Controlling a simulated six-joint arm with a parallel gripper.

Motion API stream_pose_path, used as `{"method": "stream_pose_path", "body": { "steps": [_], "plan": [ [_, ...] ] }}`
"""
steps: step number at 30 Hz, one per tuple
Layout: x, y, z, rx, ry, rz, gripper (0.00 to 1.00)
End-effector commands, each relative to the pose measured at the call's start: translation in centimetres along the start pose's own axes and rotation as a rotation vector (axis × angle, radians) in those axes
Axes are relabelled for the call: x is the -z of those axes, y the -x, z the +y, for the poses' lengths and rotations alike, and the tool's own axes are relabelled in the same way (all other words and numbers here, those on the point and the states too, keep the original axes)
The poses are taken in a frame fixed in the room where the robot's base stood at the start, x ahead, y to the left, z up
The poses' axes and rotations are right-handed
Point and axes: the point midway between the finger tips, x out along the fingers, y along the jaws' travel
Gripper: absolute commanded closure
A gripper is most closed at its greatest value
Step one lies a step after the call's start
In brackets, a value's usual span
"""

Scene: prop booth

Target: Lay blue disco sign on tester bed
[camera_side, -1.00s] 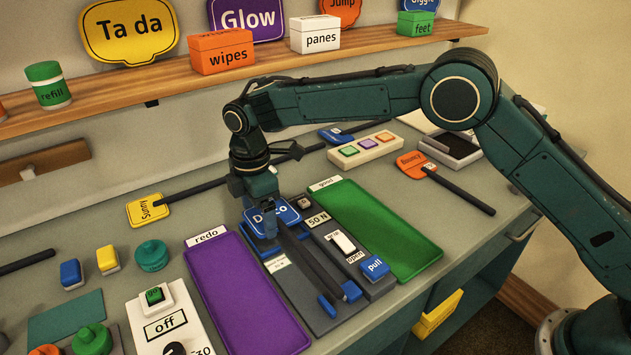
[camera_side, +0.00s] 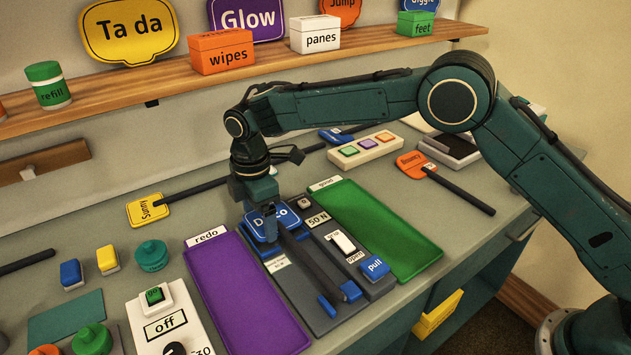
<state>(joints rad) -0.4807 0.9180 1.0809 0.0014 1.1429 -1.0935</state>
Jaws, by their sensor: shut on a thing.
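The blue Disco sign (camera_side: 258,230) lies at the far end of the grey tester (camera_side: 287,284), between the purple and green trays. Its dark stick runs from the sign toward the front along the tester bed. My gripper (camera_side: 270,232) points down over the sign and is shut on it, near where the stick begins. The fingers hide part of the lettering. I cannot tell whether the sign touches the bed or is just above it. Blue clamp parts (camera_side: 350,290) sit at the tester's front end.
The purple redo tray (camera_side: 240,290) is left of the tester, and the green good tray (camera_side: 375,230) is right; both are empty. A yellow Sunny sign (camera_side: 148,209) lies behind to the left. An orange Bouncy sign (camera_side: 412,164) lies at right. A control box (camera_side: 170,320) stands front left.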

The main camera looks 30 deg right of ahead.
Motion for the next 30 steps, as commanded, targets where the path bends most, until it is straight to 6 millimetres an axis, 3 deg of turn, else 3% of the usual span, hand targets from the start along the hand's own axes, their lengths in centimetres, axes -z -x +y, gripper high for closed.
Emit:
{"method": "stream_pose_path", "body": {
  "steps": [30],
  "plan": [
    [0.01,-0.96,0.01,0.000,0.000,0.000,0.41]
  ]
}}
